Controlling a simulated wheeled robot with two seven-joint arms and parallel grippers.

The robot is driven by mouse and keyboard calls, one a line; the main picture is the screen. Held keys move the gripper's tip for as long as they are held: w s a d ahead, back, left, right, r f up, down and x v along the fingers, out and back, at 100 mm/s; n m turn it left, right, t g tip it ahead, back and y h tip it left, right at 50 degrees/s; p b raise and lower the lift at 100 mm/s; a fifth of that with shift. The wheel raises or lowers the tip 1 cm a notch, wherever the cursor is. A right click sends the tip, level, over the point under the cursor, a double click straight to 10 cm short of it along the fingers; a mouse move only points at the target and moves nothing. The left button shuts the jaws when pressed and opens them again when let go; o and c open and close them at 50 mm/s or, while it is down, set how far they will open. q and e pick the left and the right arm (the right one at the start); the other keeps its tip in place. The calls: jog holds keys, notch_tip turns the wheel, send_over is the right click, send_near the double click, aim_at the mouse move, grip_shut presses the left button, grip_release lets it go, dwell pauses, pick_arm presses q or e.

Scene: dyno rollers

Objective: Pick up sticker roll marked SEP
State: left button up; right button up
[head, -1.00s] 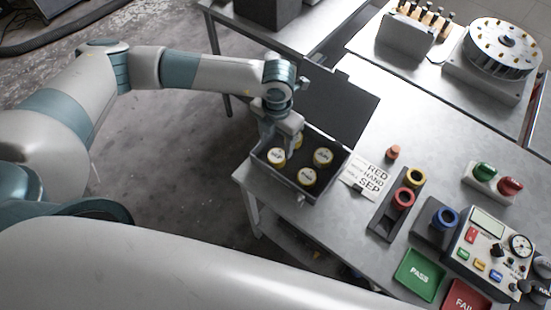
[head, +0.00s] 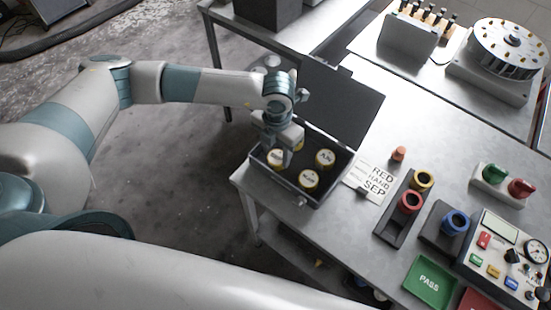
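An open grey case (head: 325,196) at the table's left edge holds several round rolls with pale tops and dark print. One roll (head: 325,158) is at the right, one (head: 308,180) at the front and one (head: 275,159) at the left; their print is too small to read surely. My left gripper (head: 284,148) points down into the case's left back part, beside the left roll. Its fingers look apart, with nothing clearly held; they partly hide the rolls there. A white card (head: 368,180) reading RED, HAND, SEP lies right of the case. My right gripper is out of view.
The raised case lid (head: 342,98) stands behind the gripper. To the right are a small orange-red piece (head: 398,154), a holder with yellow (head: 422,180) and red rings (head: 409,202), a blue ring (head: 455,222), a control box (head: 500,255) and a green PASS tray (head: 430,283).

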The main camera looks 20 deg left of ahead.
aim_at(276, 157)
pick_arm(q)
jog(key=c, duration=0.4)
jog(key=shift+o, duration=0.2)
jog(key=shift+r, duration=0.15)
jog(key=shift+r+p, duration=1.85)
jog(key=shift+r, duration=2.05)
jog(key=shift+a, duration=0.1)
